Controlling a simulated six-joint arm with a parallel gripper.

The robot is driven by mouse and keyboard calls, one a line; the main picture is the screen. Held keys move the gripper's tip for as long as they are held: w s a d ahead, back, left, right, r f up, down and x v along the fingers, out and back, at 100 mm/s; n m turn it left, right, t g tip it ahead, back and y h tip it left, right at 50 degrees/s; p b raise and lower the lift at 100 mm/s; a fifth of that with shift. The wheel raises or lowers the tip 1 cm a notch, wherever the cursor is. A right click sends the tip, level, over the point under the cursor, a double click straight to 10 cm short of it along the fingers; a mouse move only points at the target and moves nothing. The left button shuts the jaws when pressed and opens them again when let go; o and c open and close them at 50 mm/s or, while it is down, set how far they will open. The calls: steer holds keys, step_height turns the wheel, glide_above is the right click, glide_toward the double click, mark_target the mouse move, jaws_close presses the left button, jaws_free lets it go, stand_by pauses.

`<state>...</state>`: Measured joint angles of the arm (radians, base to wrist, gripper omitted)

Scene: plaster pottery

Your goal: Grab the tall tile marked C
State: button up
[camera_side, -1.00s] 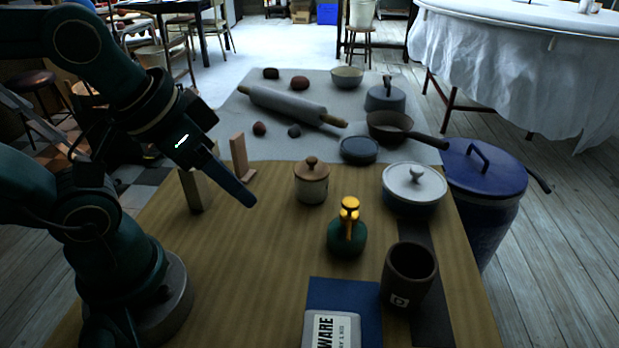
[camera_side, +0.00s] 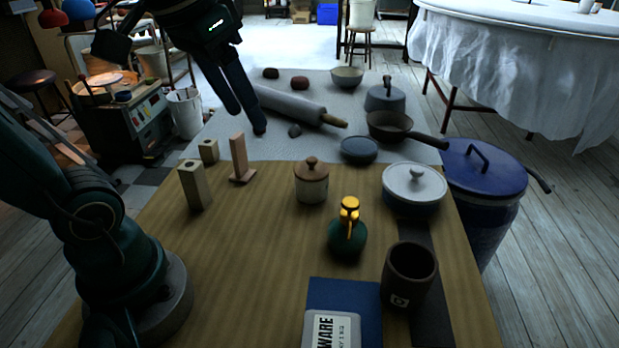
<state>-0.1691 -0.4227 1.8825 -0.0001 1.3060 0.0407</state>
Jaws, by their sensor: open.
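No letter C can be read on any block in this view. The pale blocks show dark marks on top, too small to read. My gripper (camera_side: 248,120) is open and empty, its fingers pointing down. In the picture it hangs above the upright tile, with the rolling pin behind it; its exact depth is unclear.
A lidded jar (camera_side: 311,181), green bottle (camera_side: 347,232), dark mug (camera_side: 408,274), and lidded pot (camera_side: 413,187) stand to the right. The rolling pin (camera_side: 295,107) lies on a grey cloth behind. The wooden table's left middle (camera_side: 230,260) is clear.

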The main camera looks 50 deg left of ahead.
steer(key=w+a+n+g, duration=0.25)
steer(key=w+a, duration=0.35)
steer(key=a, duration=0.3)
steer(key=n+g, duration=0.2)
steer(key=n, duration=0.1)
glide_above(236, 135)
step_height(236, 135, down, 3)
steer(key=shift+m+h, duration=0.25)
steer(key=shift+h, duration=0.15)
step_height(236, 135, down, 16)
steer(key=shift+r, duration=0.15)
jaws_close()
